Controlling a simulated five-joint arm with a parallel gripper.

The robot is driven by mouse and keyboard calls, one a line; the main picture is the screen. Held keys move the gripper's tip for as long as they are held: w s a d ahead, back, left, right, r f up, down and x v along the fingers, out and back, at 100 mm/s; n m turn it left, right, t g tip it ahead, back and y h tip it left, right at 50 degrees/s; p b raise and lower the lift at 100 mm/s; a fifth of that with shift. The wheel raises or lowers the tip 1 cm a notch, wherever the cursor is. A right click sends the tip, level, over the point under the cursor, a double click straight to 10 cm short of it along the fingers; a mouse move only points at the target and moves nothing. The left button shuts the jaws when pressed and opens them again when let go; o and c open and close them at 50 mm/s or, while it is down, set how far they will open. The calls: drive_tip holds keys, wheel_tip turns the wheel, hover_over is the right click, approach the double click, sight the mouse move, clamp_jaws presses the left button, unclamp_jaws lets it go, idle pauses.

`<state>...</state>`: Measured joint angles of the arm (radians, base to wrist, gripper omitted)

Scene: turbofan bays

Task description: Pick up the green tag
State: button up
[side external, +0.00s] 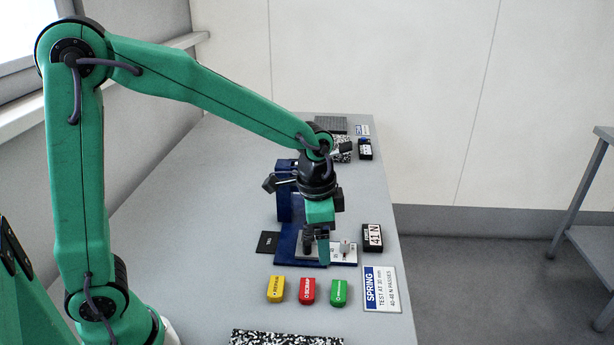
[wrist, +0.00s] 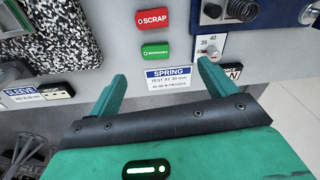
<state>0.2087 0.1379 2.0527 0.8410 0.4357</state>
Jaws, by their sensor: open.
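The green tag (side external: 340,293) lies flat on the grey table, at the right end of a row with the red tag (side external: 307,291) and the yellow tag (side external: 275,290). In the wrist view the green tag (wrist: 154,50) shows just past my fingertips, between them in the picture, below the red SCRAP tag (wrist: 154,18). My gripper (side external: 316,258) is open and empty, pointing down in front of the blue test fixture, behind the tags in the side view. Both spread fingers (wrist: 162,69) show in the wrist view.
The blue fixture (side external: 287,208) with its white scale plate (side external: 344,254) stands behind the tags. A SPRING card (side external: 382,289) lies right of the green tag, and a 41 N display (side external: 372,238) stands behind it. A speckled block (side external: 285,338) lies at the front.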

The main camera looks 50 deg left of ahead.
drive_tip(key=m+g, duration=0.1)
drive_tip(key=m, duration=0.1)
hover_over(339, 291)
wheel_tip(339, 291, down, 7)
drive_tip(key=shift+w+r, duration=0.1)
drive_tip(key=shift+r, duration=0.05)
drive_tip(key=shift+f, duration=3.9)
drive_tip(key=c, duration=1.1)
